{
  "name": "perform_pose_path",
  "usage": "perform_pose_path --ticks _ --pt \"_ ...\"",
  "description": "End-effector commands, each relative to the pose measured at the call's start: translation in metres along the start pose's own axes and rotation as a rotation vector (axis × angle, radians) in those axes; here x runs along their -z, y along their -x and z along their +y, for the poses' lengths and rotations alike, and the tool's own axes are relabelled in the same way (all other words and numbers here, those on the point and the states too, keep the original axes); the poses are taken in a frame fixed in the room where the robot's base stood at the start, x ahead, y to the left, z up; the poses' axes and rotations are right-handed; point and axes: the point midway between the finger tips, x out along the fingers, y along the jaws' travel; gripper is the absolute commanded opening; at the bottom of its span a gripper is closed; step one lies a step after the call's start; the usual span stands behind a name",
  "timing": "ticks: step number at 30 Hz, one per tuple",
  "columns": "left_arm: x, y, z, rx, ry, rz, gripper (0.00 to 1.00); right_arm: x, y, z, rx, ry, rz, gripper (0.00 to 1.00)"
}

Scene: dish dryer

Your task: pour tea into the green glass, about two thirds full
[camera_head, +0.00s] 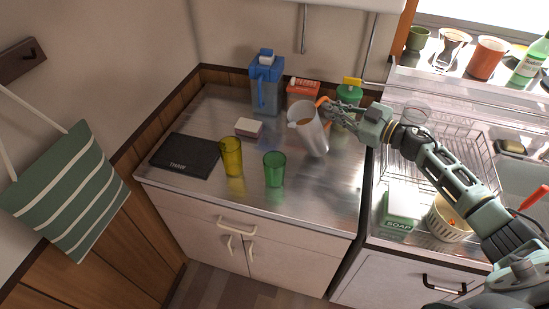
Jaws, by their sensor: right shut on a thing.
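A translucent green glass (275,170) stands upright near the front middle of the steel counter. My right gripper (328,111) is shut on the orange handle of a grey-white pitcher (312,136). The pitcher is tilted a little, with its open top toward the upper left. It is behind and to the right of the green glass, apart from it. Brown tea (303,121) seems to show inside the pitcher's mouth. No stream shows between pitcher and glass. I cannot make out any liquid in the green glass. My left gripper is not in view.
A yellow glass (231,157) stands just left of the green one. A black mat (185,156), a small pale block (249,128), a blue jug (266,84) and a red box (303,92) are on the counter (222,195). A dish rack (453,160) stands at the right.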

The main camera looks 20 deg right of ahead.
Motion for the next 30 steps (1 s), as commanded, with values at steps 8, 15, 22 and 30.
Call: perform_pose_path --ticks 8,15,22,30 --pt "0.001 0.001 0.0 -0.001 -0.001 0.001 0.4 0.016 -0.002 -0.007 -0.004 0.136 -0.02 0.0" --pt "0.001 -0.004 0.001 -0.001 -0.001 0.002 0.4 0.021 -0.004 -0.016 -0.003 0.255 -0.044 0.0" --pt "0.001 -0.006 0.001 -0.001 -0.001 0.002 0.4 0.025 -0.004 -0.019 -0.006 0.346 -0.062 0.0" --pt "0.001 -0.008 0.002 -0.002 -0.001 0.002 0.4 0.025 -0.005 -0.021 -0.005 0.371 -0.068 0.0"
